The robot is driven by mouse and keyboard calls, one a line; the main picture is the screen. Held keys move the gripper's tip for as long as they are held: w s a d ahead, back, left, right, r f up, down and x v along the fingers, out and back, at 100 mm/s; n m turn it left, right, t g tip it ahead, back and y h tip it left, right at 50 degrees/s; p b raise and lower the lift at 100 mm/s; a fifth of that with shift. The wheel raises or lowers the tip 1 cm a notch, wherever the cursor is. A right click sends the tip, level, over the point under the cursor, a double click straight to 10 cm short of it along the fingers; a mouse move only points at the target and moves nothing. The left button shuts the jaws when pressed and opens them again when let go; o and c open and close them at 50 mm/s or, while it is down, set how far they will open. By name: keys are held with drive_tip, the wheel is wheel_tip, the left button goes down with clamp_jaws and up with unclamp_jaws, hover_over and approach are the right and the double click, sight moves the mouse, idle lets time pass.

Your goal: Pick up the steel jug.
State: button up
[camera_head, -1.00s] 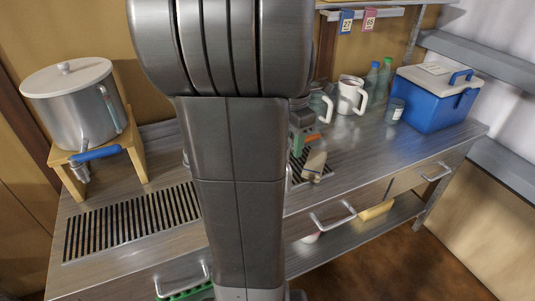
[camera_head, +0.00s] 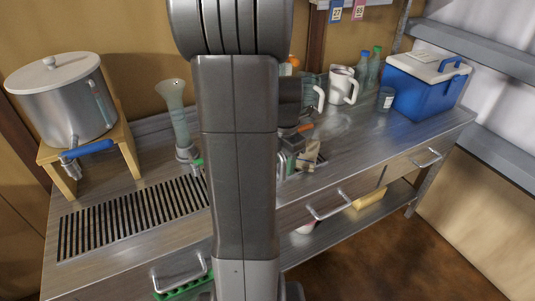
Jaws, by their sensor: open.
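I cannot make out a steel jug for sure; my arm's upright links hide the middle of the counter. A small greyish metal shape (camera_head: 290,145) shows just right of the arm, but I cannot tell what it is. A large steel pot (camera_head: 66,108) with a pale lid and a blue-handled tap stands on a wooden stand at the left. My gripper cannot be picked out; it seems hidden behind my arm.
A slatted drain (camera_head: 130,217) lies in the counter (camera_head: 375,140). A tall translucent funnel-topped vessel (camera_head: 179,122) stands behind it. At the right are a white mug (camera_head: 341,86), bottles (camera_head: 373,68), a small dark jar (camera_head: 385,99) and a blue cooler (camera_head: 427,86). Drawer handles (camera_head: 330,208) protrude in front.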

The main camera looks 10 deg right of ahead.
drive_tip(key=shift+f, duration=1.3)
clamp_jaws()
drive_tip(key=shift+r, duration=0.15)
wheel_tip(320, 180, up, 10)
drive_tip(key=shift+f, duration=0.1)
drive_tip(key=c, duration=0.9)
unclamp_jaws()
clamp_jaws()
